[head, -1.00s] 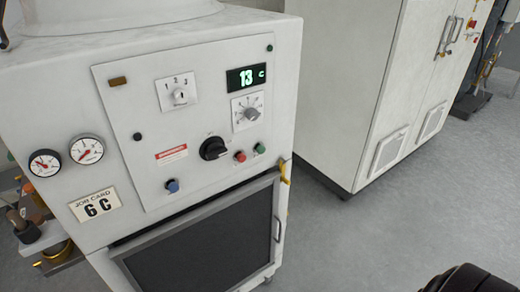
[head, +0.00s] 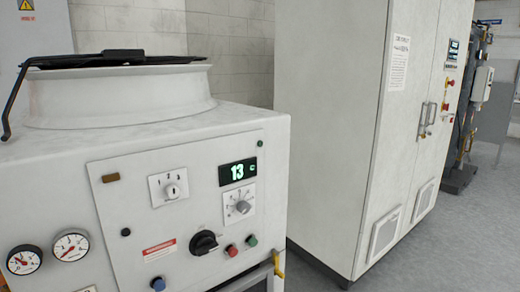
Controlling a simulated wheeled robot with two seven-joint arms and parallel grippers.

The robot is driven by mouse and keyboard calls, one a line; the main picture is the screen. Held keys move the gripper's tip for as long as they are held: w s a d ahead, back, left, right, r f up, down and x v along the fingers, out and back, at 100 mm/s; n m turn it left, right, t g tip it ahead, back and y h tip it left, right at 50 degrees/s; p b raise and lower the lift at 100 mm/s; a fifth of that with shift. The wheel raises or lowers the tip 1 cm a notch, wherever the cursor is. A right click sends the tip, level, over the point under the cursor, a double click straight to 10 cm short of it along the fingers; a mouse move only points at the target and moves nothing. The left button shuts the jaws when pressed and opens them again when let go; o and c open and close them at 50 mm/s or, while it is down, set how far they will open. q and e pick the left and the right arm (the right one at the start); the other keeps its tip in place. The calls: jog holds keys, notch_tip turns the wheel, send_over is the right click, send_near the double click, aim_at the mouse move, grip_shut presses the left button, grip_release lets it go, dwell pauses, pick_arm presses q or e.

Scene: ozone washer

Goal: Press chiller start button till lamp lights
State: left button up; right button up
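The chiller (head: 185,120) is a white cabinet at the left, with a control panel (head: 140,205) on its front. A green button (head: 251,240) sits low at the panel's right, beside a red button (head: 231,250). A blue button (head: 158,284) is at the bottom edge of the view. A small dark green lamp (head: 260,143) at the upper right looks unlit. Neither of my grippers is in view.
A black rotary switch (head: 204,243), a numbered selector (head: 172,190) and a grey dial (head: 242,207) are also on the panel. Two gauges (head: 70,246) are at its left. A tall white cabinet (head: 330,120) stands at the right. Grey floor (head: 440,240) is clear there.

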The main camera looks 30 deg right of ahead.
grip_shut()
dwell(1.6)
